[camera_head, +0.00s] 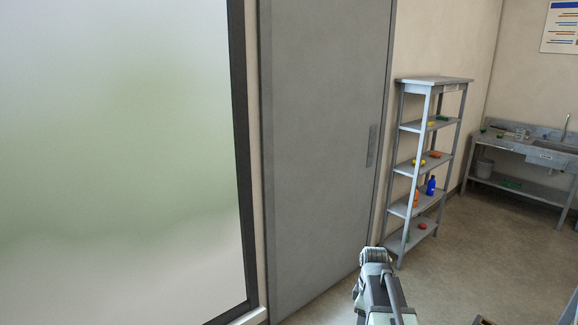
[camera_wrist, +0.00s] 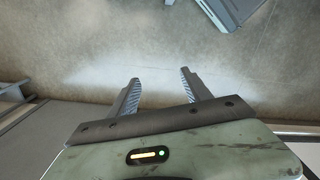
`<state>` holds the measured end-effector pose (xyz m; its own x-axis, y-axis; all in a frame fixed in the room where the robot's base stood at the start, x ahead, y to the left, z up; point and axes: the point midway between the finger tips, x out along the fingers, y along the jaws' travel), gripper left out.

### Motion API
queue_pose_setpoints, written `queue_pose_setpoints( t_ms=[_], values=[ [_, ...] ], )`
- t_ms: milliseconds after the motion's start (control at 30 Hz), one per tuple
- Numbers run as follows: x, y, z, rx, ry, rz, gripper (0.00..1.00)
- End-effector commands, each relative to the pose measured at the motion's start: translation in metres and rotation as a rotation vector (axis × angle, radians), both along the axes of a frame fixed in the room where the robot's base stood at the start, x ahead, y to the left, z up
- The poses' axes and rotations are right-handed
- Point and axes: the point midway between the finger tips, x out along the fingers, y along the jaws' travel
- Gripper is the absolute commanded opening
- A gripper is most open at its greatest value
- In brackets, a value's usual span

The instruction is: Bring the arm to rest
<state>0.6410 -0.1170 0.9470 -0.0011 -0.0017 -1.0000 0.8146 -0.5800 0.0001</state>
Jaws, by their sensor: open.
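My gripper (camera_wrist: 160,80) shows in the wrist view with its two dark, ridged fingers spread apart. Nothing is between the fingers, and the bare floor lies beyond them. In the head view my arm (camera_head: 381,293) rises from the bottom edge, right of the grey door. The fingers cannot be made out in the head view.
A grey door (camera_head: 318,140) stands beside a frosted window (camera_head: 110,150). A shelf rack (camera_head: 436,80) with small coloured items and a blue bottle (camera_head: 431,186) stands behind my arm. A sink bench (camera_head: 545,153) is at the far right. Floor (camera_head: 480,250) between them is clear.

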Motion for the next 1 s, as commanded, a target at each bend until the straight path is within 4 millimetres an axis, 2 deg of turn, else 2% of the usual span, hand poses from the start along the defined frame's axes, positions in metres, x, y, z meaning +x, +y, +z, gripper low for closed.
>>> queue_pose_setpoints(
  t_ms=[33,100,200,233,400,567,867,933,1000],
  values=[
    [-0.01,0.035,0.0,0.0,0.0,-0.02,0.57],
    [-0.022,0.074,0.0,0.0,0.0,-0.09,0.57],
    [-0.044,0.115,0.0,0.0,0.0,-0.256,0.57],
    [-0.049,0.12,0.0,0.0,-0.001,-0.319,0.57],
    [-0.068,0.119,0.0,0.0,-0.002,-0.684,0.57],
    [-0.067,0.119,0.0,0.0,-0.001,-0.906,0.57],
    [-0.067,0.118,0.0,0.0,-0.001,-0.952,0.57],
    [-0.067,0.118,0.0,0.0,-0.001,-0.952,0.38],
    [-0.067,0.118,0.0,0.0,-0.001,-0.951,0.36]
  ],
)
